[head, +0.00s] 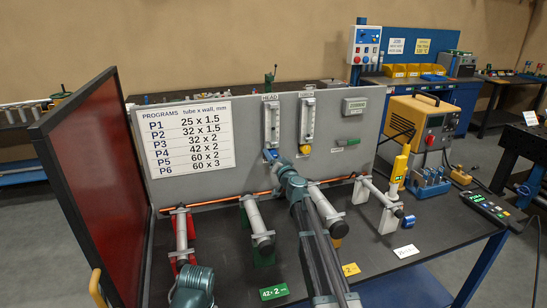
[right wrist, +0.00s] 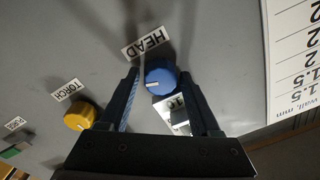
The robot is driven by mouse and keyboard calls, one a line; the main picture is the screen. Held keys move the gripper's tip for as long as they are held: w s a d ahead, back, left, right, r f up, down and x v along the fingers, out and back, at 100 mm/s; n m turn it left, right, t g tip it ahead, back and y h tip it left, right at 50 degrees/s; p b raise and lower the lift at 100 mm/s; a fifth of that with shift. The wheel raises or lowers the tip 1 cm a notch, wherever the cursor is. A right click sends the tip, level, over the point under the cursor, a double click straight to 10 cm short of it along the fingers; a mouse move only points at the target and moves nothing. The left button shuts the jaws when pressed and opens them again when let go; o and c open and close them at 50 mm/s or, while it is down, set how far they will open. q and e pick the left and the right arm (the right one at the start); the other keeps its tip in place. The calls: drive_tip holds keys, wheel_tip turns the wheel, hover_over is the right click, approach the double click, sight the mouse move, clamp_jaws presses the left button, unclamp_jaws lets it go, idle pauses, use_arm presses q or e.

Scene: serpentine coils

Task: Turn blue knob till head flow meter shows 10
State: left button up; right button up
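My left gripper is out of view.
The torch flow meter (head: 307,121) with a yellow knob (head: 305,149) is close on the right. A copper tube (head: 235,197) runs low in front of the panel on several stands. A dark red screen (head: 92,195) stands left.

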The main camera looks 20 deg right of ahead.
drive_tip(key=shift+o, duration=0.8)
